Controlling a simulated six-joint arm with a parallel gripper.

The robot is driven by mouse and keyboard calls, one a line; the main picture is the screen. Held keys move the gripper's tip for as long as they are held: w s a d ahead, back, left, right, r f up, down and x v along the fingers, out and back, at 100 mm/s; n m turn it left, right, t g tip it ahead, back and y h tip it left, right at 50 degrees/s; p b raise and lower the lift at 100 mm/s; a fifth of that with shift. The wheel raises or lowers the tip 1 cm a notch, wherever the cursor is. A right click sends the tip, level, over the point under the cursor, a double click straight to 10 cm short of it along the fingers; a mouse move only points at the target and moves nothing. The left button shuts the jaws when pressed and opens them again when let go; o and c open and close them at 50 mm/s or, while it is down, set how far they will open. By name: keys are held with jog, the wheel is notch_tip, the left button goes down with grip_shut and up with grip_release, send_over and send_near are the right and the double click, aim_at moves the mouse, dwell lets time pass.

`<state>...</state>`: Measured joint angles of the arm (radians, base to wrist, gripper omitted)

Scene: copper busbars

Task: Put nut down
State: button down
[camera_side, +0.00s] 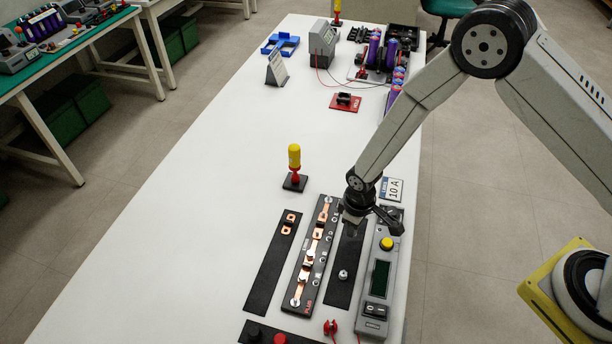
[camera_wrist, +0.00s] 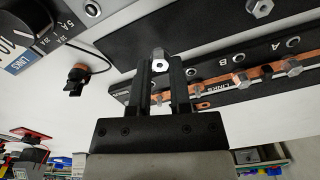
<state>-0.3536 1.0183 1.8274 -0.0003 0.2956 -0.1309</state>
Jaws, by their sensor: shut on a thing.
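My gripper (camera_side: 350,230) is over the far part of the right-hand black strip (camera_side: 338,290), beside the busbar board. In the wrist view my gripper (camera_wrist: 168,75) is shut on a small silver nut (camera_wrist: 160,62) at its fingertips. Whether the held nut touches the strip cannot be told. In the side view the fingers hide the held nut. Another silver nut (camera_side: 343,274) sits nearer on the same strip; a nut also shows at the top of the wrist view (camera_wrist: 260,8).
The dark board (camera_side: 304,285) carries copper bars (camera_side: 315,246) with several nuts. A left black strip (camera_side: 268,275) holds copper links (camera_side: 290,217). A grey meter (camera_side: 380,280) stands close on the right. A yellow-handled tool (camera_side: 294,158) stands upright behind. The table's left side is clear.

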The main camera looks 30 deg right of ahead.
jog(key=shift+f, duration=1.3)
jog(key=c, duration=0.6)
grip_release()
jog(key=shift+f, duration=0.15)
jog(key=shift+o, duration=0.2)
jog(key=shift+r, duration=0.2)
notch_tip(320, 180, up, 12)
jog(key=shift+d, duration=0.1)
